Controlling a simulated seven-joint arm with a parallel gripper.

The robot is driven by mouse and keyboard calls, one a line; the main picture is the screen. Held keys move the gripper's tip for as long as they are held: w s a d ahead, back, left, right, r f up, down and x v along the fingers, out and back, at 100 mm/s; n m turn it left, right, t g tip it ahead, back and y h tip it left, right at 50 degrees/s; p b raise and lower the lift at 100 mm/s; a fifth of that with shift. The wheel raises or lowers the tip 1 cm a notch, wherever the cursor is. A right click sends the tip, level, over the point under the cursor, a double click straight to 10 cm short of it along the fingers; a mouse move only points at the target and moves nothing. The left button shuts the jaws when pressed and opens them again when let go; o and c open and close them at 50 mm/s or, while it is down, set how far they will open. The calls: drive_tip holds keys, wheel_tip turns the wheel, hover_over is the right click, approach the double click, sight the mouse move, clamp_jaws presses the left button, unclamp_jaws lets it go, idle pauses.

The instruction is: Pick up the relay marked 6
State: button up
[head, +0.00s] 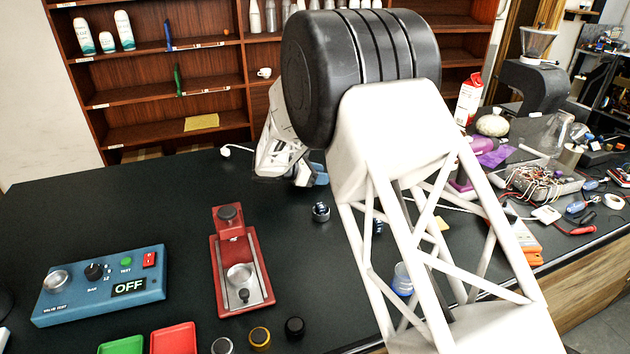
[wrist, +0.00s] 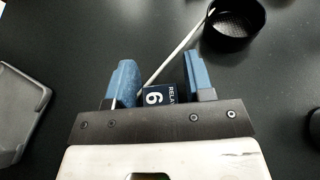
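The relay marked 6 (wrist: 158,95) is a small dark block with a white 6 and part of the word RELAY on its face. In the wrist view it lies between the two blue fingers of my gripper (wrist: 158,85), close to the palm. A narrow gap shows between the relay and the right finger, and the left finger is very close to it. The fingers look open around it. In the head view my gripper (head: 312,176) is low over the far part of the dark table (head: 120,205); I cannot make out the relay there.
A black round cup (wrist: 234,24) stands ahead of the fingers, with a thin pale rod or cable (wrist: 178,50) running beside it. A grey tray-like object (wrist: 20,112) is at left. In the head view, a blue OFF box (head: 100,285) and red press (head: 240,265) stand nearer.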

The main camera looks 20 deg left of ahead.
drive_tip(key=c, duration=0.7)
drive_tip(key=shift+r, duration=0.15)
drive_tip(key=shift+r, duration=4.85)
